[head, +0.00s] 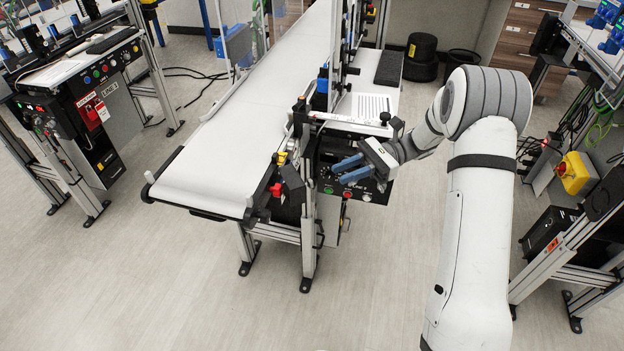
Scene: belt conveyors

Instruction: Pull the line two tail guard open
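My gripper (347,172) is at the near right side of the middle conveyor, in front of its control panel. Its two blue fingers point left with a gap between them, and nothing shows in the gap. The middle conveyor's white belt (205,160) ends at the near left in a dark-edged tail. No label saying line two is readable, and I cannot tell for certain which part is the tail guard. A black piece (291,184) with red and yellow parts stands at the tail's right corner, left of my fingertips and apart from them. A clear panel (238,46) stands at the belt's left side.
The panel behind my gripper has a green button (328,190) and a red button (347,194). A station marked line 1 (103,112) stands at left. Another frame with a yellow box (575,172) stands at right. The floor in front (200,290) is clear.

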